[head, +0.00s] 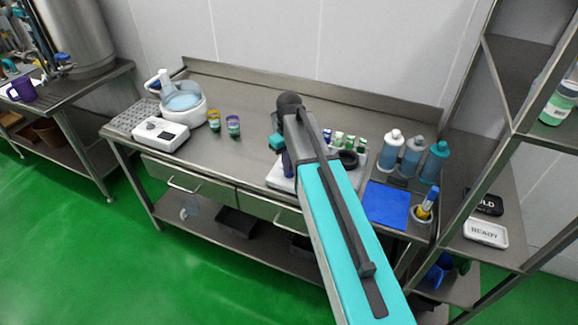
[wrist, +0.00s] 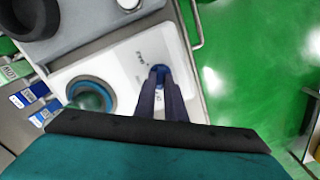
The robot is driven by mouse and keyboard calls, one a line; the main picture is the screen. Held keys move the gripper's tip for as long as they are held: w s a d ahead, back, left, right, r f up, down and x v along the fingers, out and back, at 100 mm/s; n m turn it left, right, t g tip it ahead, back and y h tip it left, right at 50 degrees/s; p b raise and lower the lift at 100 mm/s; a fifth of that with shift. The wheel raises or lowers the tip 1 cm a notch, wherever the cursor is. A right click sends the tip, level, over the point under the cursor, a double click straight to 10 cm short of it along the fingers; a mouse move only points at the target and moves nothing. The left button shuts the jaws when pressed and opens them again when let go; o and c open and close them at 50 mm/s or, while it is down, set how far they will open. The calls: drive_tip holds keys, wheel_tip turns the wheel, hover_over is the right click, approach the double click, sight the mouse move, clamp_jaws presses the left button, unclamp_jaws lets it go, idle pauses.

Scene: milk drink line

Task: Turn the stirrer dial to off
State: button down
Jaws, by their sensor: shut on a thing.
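The stirrer (wrist: 135,45) is a white unit with a small blue dial (wrist: 158,72) on its panel, with small dark print around it. In the head view the white unit (head: 276,180) lies mostly behind my arm, and its dial is hidden. My gripper (wrist: 159,88) points down at the panel, its two dark fingers closed together on the blue dial. The fingers cover much of the dial, so its exact setting cannot be told. In the head view my gripper (head: 288,164) shows beside the arm, over the unit's left part. A round blue-rimmed vessel (wrist: 108,86) stands on the unit.
Several small labelled bottles (wrist: 37,91) stand beside the unit. A black ring (head: 348,158) lies close by. Three larger bottles (head: 411,157) and a blue mat (head: 387,205) are to the right. Another white device (head: 160,134) and small jars (head: 233,126) are left.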

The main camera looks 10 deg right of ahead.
idle(0.3)
drive_tip(key=c, duration=1.8)
unclamp_jaws()
drive_tip(key=shift+r, duration=0.15)
drive_tip(key=shift+r+b, duration=1.9)
drive_tip(key=shift+r, duration=4.85)
drive_tip(key=shift+f, duration=0.1)
